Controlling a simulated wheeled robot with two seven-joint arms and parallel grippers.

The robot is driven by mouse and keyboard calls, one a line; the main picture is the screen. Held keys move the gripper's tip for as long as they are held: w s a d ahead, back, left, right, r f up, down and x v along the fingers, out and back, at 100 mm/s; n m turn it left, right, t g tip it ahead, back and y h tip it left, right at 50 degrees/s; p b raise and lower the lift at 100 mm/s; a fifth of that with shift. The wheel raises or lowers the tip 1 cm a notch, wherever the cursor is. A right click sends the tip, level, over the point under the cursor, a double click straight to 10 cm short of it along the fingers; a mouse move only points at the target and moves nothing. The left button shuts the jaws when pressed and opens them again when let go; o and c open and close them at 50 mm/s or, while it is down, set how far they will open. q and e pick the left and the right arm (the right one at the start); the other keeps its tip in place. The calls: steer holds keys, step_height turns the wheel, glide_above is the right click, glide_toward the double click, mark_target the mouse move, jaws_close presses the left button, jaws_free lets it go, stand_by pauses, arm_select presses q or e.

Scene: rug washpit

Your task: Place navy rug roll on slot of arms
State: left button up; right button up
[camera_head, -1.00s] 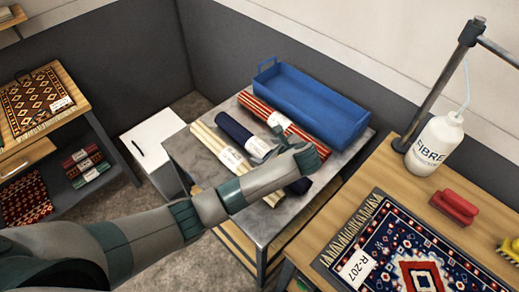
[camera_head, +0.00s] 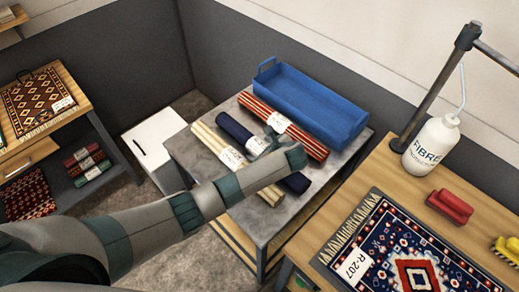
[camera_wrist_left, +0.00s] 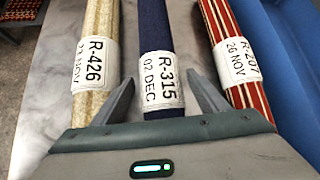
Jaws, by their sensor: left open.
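The navy rug roll (camera_head: 236,127) lies on the grey-topped table between a cream roll and a red striped roll. Its white label reads R-315, 02 DEC in the left wrist view (camera_wrist_left: 160,82). My left gripper (camera_head: 271,141) is above the navy roll and hides part of its middle. In the left wrist view the open fingers (camera_wrist_left: 160,92) point along either side of the navy roll near its label, with nothing held. Whether they touch the roll is unclear. My right gripper is not in view. I cannot identify the slot of arms in these frames.
The cream roll (camera_head: 208,138) and red striped roll (camera_head: 258,108) lie close on either side. A blue tray (camera_head: 335,121) stands behind them. At right, a wooden bench holds a patterned rug (camera_head: 408,262), a bottle (camera_head: 432,145) and a red brush (camera_head: 451,206).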

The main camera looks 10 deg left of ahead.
arm_select(q)
steer(key=c, duration=1.7)
steer(key=shift+w+r, duration=0.1)
steer(key=shift+r, duration=0.1)
